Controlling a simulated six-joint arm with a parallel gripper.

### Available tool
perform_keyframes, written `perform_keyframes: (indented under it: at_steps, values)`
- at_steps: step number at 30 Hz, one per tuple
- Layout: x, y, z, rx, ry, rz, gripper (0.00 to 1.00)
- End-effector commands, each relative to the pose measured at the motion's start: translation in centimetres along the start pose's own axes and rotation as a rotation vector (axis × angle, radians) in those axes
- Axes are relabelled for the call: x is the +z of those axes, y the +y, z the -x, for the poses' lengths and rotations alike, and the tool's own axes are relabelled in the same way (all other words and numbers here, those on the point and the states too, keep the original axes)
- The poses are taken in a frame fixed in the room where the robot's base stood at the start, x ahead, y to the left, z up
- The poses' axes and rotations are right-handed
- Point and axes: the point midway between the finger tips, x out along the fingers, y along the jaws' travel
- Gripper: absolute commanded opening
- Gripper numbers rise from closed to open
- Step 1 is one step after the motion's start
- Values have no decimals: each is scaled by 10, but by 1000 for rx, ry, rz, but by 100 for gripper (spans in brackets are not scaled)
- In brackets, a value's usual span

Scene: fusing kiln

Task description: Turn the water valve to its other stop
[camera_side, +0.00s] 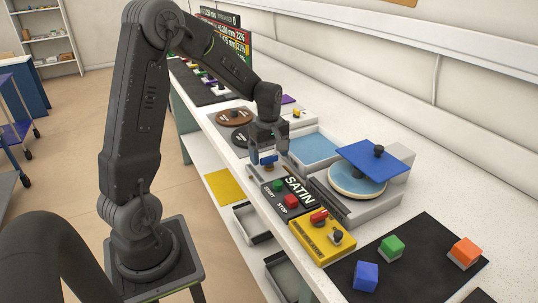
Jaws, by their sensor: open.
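What looks like the water valve is a small blue handle (267,160) on a light mount, near the front edge of the bench just behind the SATIN panel. My gripper (268,150) points down right above the blue handle, with its fingers open. From this side I cannot tell whether the fingers touch the handle or stand around it. The fingers and the arm partly hide the valve, and which stop it stands at cannot be made out.
The SATIN panel (299,187) has green and red buttons. A yellow box (316,244) carries a red switch. A dark mat (411,267) holds coloured blocks. A blue-lined tray (313,148) stands behind the gripper.

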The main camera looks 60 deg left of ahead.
Motion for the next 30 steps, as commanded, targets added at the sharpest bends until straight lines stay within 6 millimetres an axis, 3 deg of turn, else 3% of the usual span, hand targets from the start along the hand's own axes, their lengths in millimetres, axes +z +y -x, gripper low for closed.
perform_keyframes:
  at_steps: [11, 26, 30]
  values:
    - [0, 0, -7, 0, 0, 0, 85]
    - [0, 0, -6, 0, 0, 0, 38]
    - [0, 0, -6, 0, 0, -3, 36]
